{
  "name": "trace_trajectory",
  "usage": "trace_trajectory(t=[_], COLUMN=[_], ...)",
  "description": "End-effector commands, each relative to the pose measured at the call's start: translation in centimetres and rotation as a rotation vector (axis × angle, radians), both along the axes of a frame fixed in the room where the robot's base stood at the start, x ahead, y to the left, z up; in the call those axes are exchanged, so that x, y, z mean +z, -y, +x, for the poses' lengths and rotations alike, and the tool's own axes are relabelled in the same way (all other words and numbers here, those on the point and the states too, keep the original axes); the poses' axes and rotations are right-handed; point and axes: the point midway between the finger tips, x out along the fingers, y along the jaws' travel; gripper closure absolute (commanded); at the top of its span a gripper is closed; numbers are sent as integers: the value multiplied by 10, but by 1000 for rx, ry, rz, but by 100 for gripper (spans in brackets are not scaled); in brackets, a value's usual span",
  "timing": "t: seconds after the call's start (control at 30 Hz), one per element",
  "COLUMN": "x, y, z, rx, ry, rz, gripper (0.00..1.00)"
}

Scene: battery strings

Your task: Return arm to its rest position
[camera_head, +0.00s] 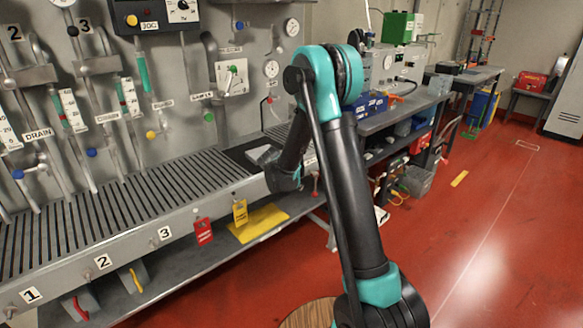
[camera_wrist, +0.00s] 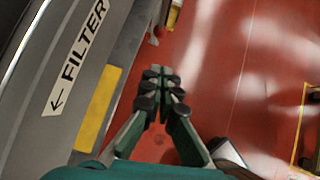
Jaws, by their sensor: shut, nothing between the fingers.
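My gripper (camera_wrist: 161,84) is shut and empty in the wrist view. Its green fingers and dark pads meet in the middle of the picture, above red floor. In the head view my arm (camera_head: 352,190) rises from the bottom to a teal elbow, and its far part bends down toward the front edge of the slatted bench. The fingers cannot be made out in the head view. In the wrist view a grey panel edge with a FILTER label (camera_wrist: 77,58) lies left of the fingers, apart from them.
The slatted bench (camera_head: 110,203) runs along the wall with gauges and valves at left. Red tag (camera_head: 203,231) and yellow tag (camera_head: 240,211) hang from its front. A yellow sheet (camera_head: 257,222) lies on the shelf below. Red floor (camera_head: 500,225) is open at right.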

Motion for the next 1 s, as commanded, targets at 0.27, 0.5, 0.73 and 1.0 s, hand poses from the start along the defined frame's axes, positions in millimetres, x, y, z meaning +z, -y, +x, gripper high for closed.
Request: trace_trajectory(t=[0.27,0.5,0.73,1.0], x=[35,57,65,57], y=[37,64,78,82], z=[-65,-142,-220,-309], rx=[-347,-756,-1169,-1677], ry=[113,228,322,409], rz=[277,566,821,1080], gripper=[100,100,100,100])
